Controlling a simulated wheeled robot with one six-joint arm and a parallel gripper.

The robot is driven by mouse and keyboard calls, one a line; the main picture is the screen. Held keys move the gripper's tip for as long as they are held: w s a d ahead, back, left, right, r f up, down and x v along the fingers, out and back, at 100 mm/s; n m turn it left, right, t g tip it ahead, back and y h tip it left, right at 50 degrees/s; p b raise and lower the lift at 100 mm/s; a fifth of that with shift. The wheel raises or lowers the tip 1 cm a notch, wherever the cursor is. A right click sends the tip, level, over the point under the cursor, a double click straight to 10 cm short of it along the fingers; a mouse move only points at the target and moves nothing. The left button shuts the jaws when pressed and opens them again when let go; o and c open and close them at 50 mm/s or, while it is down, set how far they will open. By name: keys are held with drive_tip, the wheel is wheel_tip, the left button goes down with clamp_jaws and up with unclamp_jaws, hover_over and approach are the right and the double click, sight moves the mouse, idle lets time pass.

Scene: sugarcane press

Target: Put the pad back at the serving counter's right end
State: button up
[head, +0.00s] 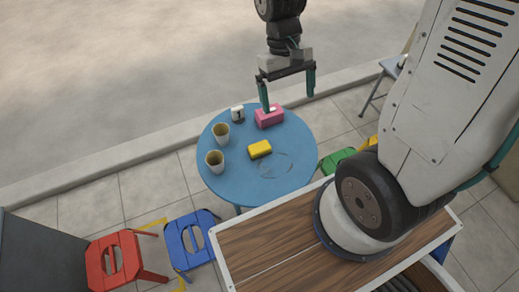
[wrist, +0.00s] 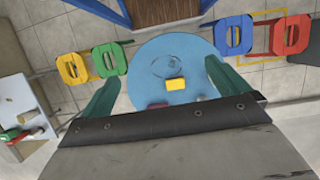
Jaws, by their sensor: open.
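A yellow pad (head: 260,149) lies flat on the round blue table (head: 225,183). It also shows in the wrist view as a yellow block (wrist: 175,84) near the middle. My gripper (head: 288,99) is above the far side of the table. Its green fingers are spread apart, with nothing seen between them. In the wrist view the open fingers (wrist: 163,75) stand on both sides of the picture, and the pad shows apart from them. I cannot make out the serving counter for certain in either view.
Red (head: 114,261) and blue (head: 189,238) stools stand at the lower left. A green stool (head: 335,161) is at the right. A kerb runs behind the table.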

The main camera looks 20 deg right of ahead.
drive_tip(key=w+f, duration=0.4)
drive_tip(key=f, duration=0.9)
drive_tip(key=t, duration=0.4)
hover_over(259, 147)
wheel_tip(259, 147, down, 21)
drive_tip(key=shift+s+r, duration=0.1)
drive_tip(key=shift+f, duration=0.25)
wheel_tip(259, 147, down, 7)
drive_tip(key=shift+f, duration=0.15)
drive_tip(key=c, duration=0.9)
